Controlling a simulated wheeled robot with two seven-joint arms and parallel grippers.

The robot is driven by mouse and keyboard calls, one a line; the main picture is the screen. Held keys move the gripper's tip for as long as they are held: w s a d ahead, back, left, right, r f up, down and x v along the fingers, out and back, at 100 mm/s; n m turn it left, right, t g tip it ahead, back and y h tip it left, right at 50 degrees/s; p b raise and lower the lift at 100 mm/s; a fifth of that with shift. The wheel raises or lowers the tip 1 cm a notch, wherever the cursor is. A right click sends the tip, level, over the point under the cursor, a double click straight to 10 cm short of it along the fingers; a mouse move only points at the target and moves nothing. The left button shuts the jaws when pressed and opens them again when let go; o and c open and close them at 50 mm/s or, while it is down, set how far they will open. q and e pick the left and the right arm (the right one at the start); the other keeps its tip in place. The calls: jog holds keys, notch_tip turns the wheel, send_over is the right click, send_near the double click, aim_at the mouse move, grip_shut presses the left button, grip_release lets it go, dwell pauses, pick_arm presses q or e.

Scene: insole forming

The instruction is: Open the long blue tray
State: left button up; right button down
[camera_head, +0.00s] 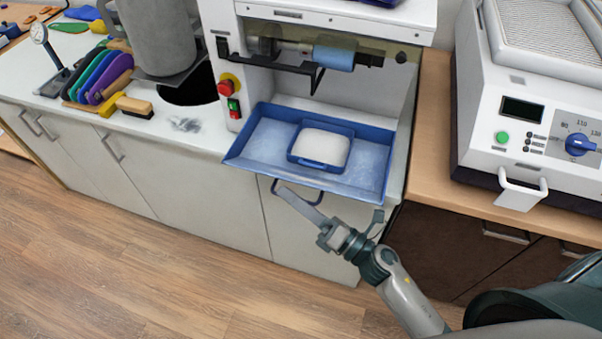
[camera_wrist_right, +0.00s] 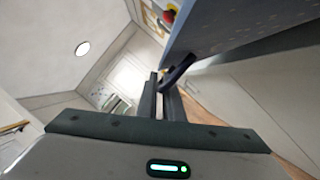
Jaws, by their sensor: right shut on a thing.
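The long blue tray (camera_head: 238,151) sits at the base of the white machine, its front edge sticking out past the counter front. A smaller blue tray with a white pad (camera_head: 322,148) rests inside it. A dark blue loop handle (camera_head: 309,204) hangs below the long tray's front edge. My right gripper (camera_head: 284,193) reaches up from the lower right and is shut on the handle. In the right wrist view the fingers (camera_wrist_right: 166,88) close at the handle (camera_wrist_right: 178,72), under the pale blue tray side (camera_wrist_right: 235,30). My left gripper is not in view.
A white machine with a blue dial (camera_head: 505,120) stands on the wooden counter at right. Colored insoles (camera_head: 100,75), a brush (camera_head: 135,106) and a grey cylinder (camera_head: 155,35) are on the left counter. The floor before the cabinets is clear.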

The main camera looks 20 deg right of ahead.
jog(key=shift+s+a+f, duration=0.1)
jog(key=shift+s+a, duration=0.5)
jog(key=shift+s, duration=0.3)
jog(key=c, duration=1.9)
grip_release()
